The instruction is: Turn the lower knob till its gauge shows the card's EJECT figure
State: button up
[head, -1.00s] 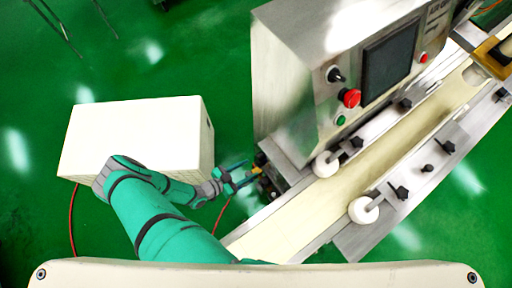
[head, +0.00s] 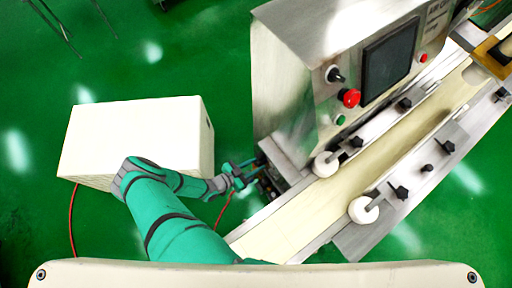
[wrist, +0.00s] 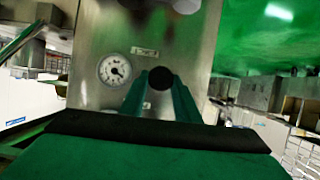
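A round white gauge (wrist: 115,70) with a dark needle sits on a steel panel in the wrist view; its figures are too small to read. To its right is a round black knob (wrist: 160,82). My gripper (wrist: 162,90) points at this knob, its two green fingers apart with the knob showing between their tips. I cannot tell whether the fingers touch it. In the head view my gripper (head: 247,170) is at the lower left end of the machine, where the knob is hidden. No readable card with an EJECT figure shows.
The steel machine (head: 285,90) has a control box with a screen, a red button and a black switch. Its pale conveyor (head: 290,220) runs to the upper right. A white box (head: 135,130) stands left of my arm. A small label plate (wrist: 145,52) is above the knob.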

dwell(0.3)
jog(key=m+t, duration=0.1)
jog(key=m, duration=0.1)
jog(key=m+t+y, duration=0.1)
jog(key=m, duration=0.1)
jog(key=m+t+y, duration=0.1)
jog(key=m, duration=0.1)
jog(key=shift+s+d+f+t, duration=0.15)
jog(key=shift+s+d+t, duration=0.15)
jog(key=shift+s+t, duration=0.1)
jog(key=m+t, duration=0.1)
jog(key=m, duration=0.1)
jog(key=m+t, duration=0.1)
jog(key=m, duration=0.1)
jog(key=m+t, duration=0.1)
jog(key=m, duration=0.2)
jog(key=shift+s+d+f, duration=0.15)
jog(key=shift+f, duration=0.25)
dwell(0.3)
jog(key=o, duration=1.1)
jog(key=shift+c, duration=0.2)
